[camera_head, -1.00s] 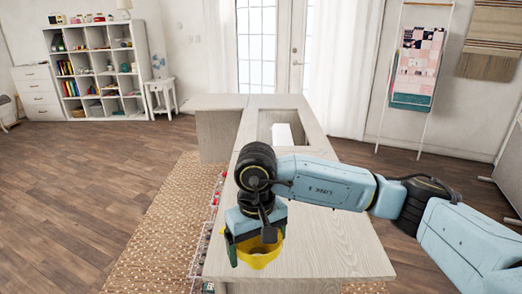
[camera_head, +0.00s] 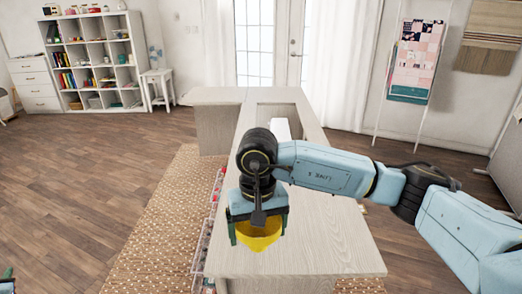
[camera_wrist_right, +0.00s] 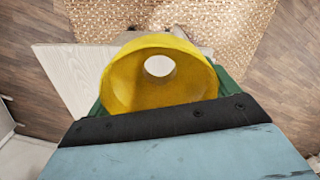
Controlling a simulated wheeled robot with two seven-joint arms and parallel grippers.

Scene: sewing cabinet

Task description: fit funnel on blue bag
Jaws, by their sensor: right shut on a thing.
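A yellow funnel (camera_head: 259,238) is held in my right gripper (camera_head: 258,222), over the left front part of the pale wooden cabinet top. In the right wrist view the funnel (camera_wrist_right: 125,80) fills the middle, its wide round rim towards the camera and a pale spot showing through its hole. The right gripper's dark green fingers (camera_wrist_right: 160,95) are at the funnel's sides, shut on it. A blue and dark green sliver at the lower left edge of the head view looks like part of my left gripper (camera_head: 8,281); its jaws cannot be made out. I see no blue bag.
The cabinet top (camera_head: 320,240) is bare at its front right. A white object (camera_head: 282,130) stands in its recess at the back. Small items line a rack (camera_head: 212,220) on its left side. A woven rug (camera_head: 150,245) lies to the left.

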